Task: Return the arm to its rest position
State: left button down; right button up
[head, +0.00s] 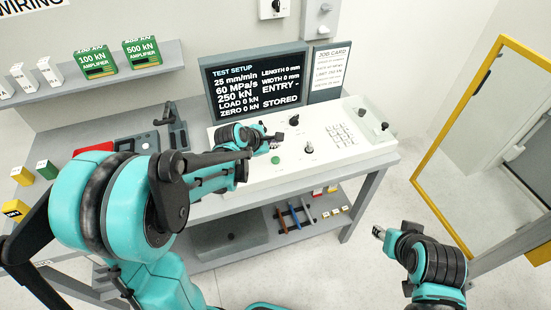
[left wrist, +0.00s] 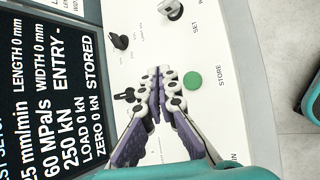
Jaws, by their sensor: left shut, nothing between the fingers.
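My left arm reaches in from the left in the head view, and its gripper (head: 272,139) is over the white control panel (head: 235,172). In the left wrist view the left gripper (left wrist: 157,82) has its purple-and-white fingers shut together and empty. Its tips appear beside the round green STORE button (left wrist: 192,80); whether they touch the panel cannot be told. The green button also shows in the head view (head: 275,160), just below the gripper. My right gripper (head: 379,233) is at the lower right, clear of the bench; its fingers are too small to read.
The screen (head: 255,85) behind the panel reads TEST SETUP, with ENTRY - STORED. A shelf (head: 120,78) with green amplifier boxes is at upper left. A yellow-framed door (head: 432,145) stands at right. Floor is open between.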

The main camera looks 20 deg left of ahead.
dwell(0.4)
pick_arm(q)
jog(key=s+f+m+g+y+b, duration=0.1)
jog(key=s+m+y+b, duration=0.2)
jog(key=s+m, duration=2)
jog(key=s+b, duration=0.2)
jog(key=b, duration=0.1)
jog(key=shift+f+g, duration=0.3)
jog(key=shift+f, duration=0.1)
